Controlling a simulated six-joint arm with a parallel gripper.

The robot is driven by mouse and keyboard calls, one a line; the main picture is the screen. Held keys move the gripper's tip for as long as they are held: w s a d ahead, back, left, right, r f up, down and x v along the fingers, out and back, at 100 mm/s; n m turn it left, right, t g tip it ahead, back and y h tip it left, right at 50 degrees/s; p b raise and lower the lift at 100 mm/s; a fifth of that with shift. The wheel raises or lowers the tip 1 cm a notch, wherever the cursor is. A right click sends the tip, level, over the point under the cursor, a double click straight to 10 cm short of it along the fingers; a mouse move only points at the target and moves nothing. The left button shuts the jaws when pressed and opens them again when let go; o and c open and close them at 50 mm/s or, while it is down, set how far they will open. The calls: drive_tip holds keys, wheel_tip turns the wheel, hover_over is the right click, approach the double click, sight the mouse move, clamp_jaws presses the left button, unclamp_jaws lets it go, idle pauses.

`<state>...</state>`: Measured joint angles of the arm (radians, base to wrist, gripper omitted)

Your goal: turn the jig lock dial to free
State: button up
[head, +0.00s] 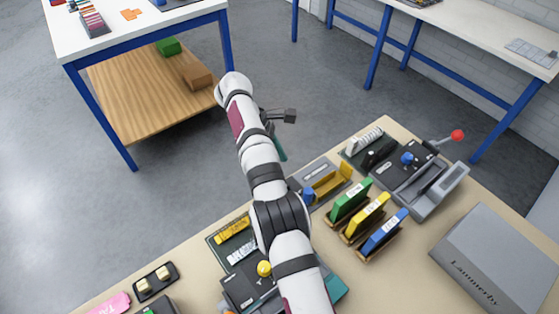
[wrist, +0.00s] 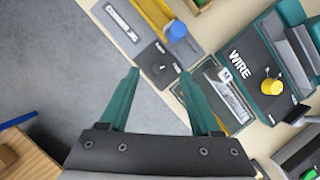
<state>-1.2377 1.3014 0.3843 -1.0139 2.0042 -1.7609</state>
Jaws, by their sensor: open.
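The jig (wrist: 190,57), a grey plate labelled "CORNER JIG", is at the top middle of the wrist view. Its small dark dial (wrist: 156,58) sits on a black block beside a blue knob (wrist: 178,31); the dial's setting is too small to read. In the head view the jig (head: 318,172) lies at the bench's far edge, with a yellow part on it; its dial cannot be made out there. My gripper (wrist: 160,75) is open and empty, its teal fingers apart, with the dial showing between and just beyond the tips. In the head view my gripper (head: 279,148) is partly hidden by my arm.
A unit labelled "WIRE" (wrist: 258,62) with a yellow knob stands right of the jig. Green, yellow and blue upright pieces (head: 366,216) stand close to the jig. A lever with a red ball (head: 457,135) and a grey box (head: 500,262) are farther right. Open floor lies beyond the bench.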

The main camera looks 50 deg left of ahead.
drive_tip(key=shift+r, duration=0.9)
wheel_tip(320, 180, up, 6)
drive_tip(key=w+d+m+g+y, duration=0.1)
drive_tip(key=m+g+y, duration=0.2)
drive_tip(key=m, duration=1.1)
wheel_tip(320, 180, down, 15)
drive_tip(key=shift+w+d+f, duration=0.1)
drive_tip(key=shift+w+f, duration=0.05)
clamp_jaws()
